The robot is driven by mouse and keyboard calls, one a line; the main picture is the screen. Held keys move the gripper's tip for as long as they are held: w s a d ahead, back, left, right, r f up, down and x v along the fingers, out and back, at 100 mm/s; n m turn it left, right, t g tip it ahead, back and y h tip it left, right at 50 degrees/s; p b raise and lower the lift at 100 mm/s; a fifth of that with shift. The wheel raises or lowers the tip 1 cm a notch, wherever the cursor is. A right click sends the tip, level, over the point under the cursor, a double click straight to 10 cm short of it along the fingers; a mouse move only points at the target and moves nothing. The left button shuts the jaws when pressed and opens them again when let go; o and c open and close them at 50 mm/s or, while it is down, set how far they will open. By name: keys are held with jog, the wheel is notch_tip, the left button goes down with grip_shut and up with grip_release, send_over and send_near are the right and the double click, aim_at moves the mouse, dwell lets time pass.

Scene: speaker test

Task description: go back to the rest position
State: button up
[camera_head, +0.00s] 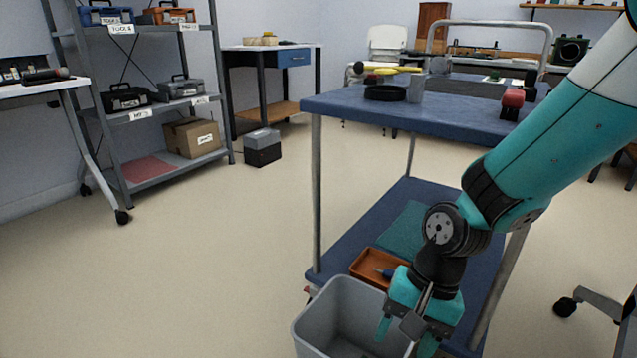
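My gripper (405,338) is low at the bottom right of the head view, at the end of my teal arm. It points down over the right part of a grey bin (318,325). Its two teal fingers stand apart with a gap between them. The bin's inside is partly hidden by the gripper.

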jog(key=s+d+r+n+t+p, duration=0.1)
jog(key=s+r+n+p, duration=0.45)
jog(key=r, duration=0.75)
jog(key=s+d+r+n+t+p, duration=0.15)
jog(key=s+r+n+p, duration=0.35)
jog(key=r, duration=0.7)
notch_tip(320, 180, up, 36)
jog(key=p, duration=3.4)
jog(key=shift+n+y, duration=0.4)
jog(key=shift+n, duration=0.05)
jog(key=shift+f, duration=0.1)
jog(key=shift+c, duration=0.5)
